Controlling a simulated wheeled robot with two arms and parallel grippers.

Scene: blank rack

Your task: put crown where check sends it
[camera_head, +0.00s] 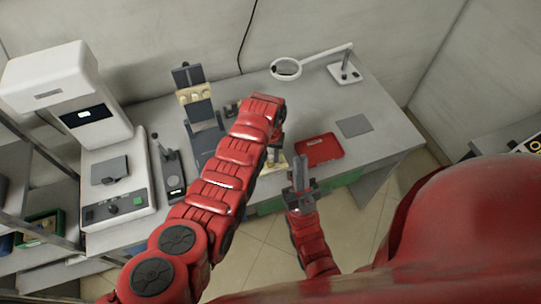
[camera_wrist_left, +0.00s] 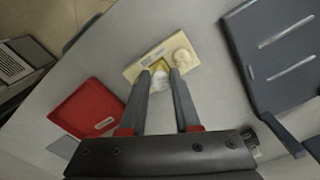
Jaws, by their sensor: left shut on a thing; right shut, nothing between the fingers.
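My left gripper (camera_wrist_left: 163,74) is shut on a small white piece, likely the crown (camera_wrist_left: 160,77), between its fingertips. Its tips are over a cream block (camera_wrist_left: 138,68) with a yellow patch and a round raised form; I cannot tell whether the piece touches the block. In the head view my left arm hides most of this spot, and only part of the block shows below it. My right gripper (camera_head: 300,175) is shut and empty, in front of the bench edge. A white machine with a small screen (camera_head: 83,115), possibly the check, stands at the left.
A red tray (camera_head: 320,150) and a grey mat (camera_head: 354,125) lie right of the block. A dark rack (camera_head: 188,76) holding a cream piece stands behind my left arm. A magnifier (camera_head: 286,68) stands at the back. A small stand (camera_head: 171,170) is beside the machine.

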